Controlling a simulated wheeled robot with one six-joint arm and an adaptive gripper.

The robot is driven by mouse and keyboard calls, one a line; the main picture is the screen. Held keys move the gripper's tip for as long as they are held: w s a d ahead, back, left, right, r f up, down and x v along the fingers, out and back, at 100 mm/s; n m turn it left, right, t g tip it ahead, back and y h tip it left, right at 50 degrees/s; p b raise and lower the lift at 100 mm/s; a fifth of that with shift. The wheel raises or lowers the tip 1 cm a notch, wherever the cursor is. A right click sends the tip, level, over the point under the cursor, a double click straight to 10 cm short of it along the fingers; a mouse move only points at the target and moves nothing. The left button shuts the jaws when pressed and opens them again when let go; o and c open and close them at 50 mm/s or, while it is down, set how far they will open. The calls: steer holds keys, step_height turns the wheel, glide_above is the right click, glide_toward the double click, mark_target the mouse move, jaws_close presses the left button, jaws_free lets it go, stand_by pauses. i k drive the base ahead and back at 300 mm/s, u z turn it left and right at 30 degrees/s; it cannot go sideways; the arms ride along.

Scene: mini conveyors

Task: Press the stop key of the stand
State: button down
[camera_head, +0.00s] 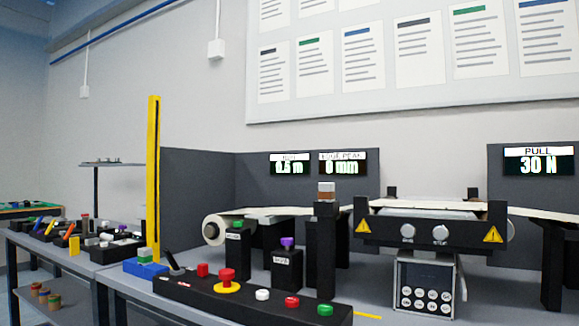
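A light-framed keypad box (427,285) stands under the black machine at the right, with a dark screen and several round white keys. The key labels are too small to read, so I cannot tell which is stop. In front lies a long black console (240,298). It carries a red mushroom button on a yellow ring (227,280), smaller red buttons (203,270) (292,301), a white button (262,295) and a green button (325,310). I cannot make out a stop label there either. My gripper is not in view.
The black machine (432,226) has two round knobs and yellow warning triangles. Black posts with a green top (238,246), a purple top (287,266) and a brown-white top (326,245) stand behind the console. A tall yellow post (153,180) rises at the left. Displays include "PULL 30 N" (538,162).

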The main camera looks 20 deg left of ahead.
mark_target(291, 302)
steer(key=u, duration=1.5)
